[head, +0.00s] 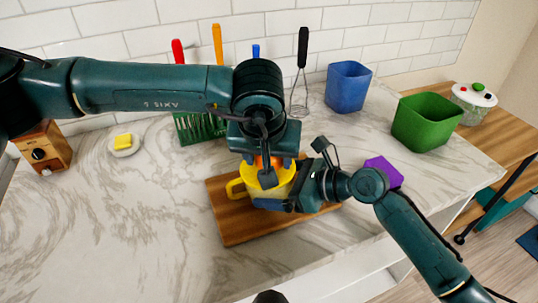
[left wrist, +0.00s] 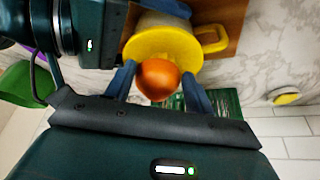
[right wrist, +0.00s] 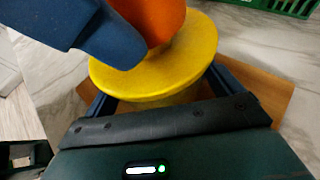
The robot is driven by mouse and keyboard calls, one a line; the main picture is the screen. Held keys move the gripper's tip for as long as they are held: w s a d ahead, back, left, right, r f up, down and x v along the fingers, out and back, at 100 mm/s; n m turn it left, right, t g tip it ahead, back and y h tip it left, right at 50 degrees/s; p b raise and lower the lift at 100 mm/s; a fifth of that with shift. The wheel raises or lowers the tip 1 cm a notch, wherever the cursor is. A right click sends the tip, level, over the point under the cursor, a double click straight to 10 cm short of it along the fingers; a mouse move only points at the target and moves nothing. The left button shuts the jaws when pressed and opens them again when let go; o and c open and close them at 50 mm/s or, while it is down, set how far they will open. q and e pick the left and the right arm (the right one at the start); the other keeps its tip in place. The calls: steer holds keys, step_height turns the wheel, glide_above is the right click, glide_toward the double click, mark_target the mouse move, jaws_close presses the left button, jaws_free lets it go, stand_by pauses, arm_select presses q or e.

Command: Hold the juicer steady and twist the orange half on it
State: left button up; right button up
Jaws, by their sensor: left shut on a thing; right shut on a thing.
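The yellow juicer (head: 252,178) stands on a wooden board (head: 228,226), its handle to the left in the head view. The orange half (left wrist: 157,79) sits on top of the juicer, between the fingers of my left gripper (left wrist: 160,92), which comes down from above and is shut on it. In the head view the left arm hides most of the orange. My right gripper (right wrist: 165,95) is shut on the juicer's body from the right side, below its wide yellow rim (right wrist: 190,62). The orange also shows above the rim in the right wrist view (right wrist: 165,18).
Behind stand a green rack (head: 195,128) with utensils, a blue bin (head: 347,87) and a green bin (head: 426,121). A purple object (head: 385,171) lies right of my right gripper. The marble counter (head: 130,220) is clear at the left front.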

arm_select(q)
steer(key=shift+a+f, duration=0.15)
arm_select(e)
steer(key=shift+w+r, duration=0.15)
steer(key=shift+r, duration=0.3)
arm_select(q)
steer(key=shift+r, duration=2.2)
arm_select(e)
steer(key=shift+f, duration=0.3)
arm_select(q)
steer(key=shift+r, duration=1.95)
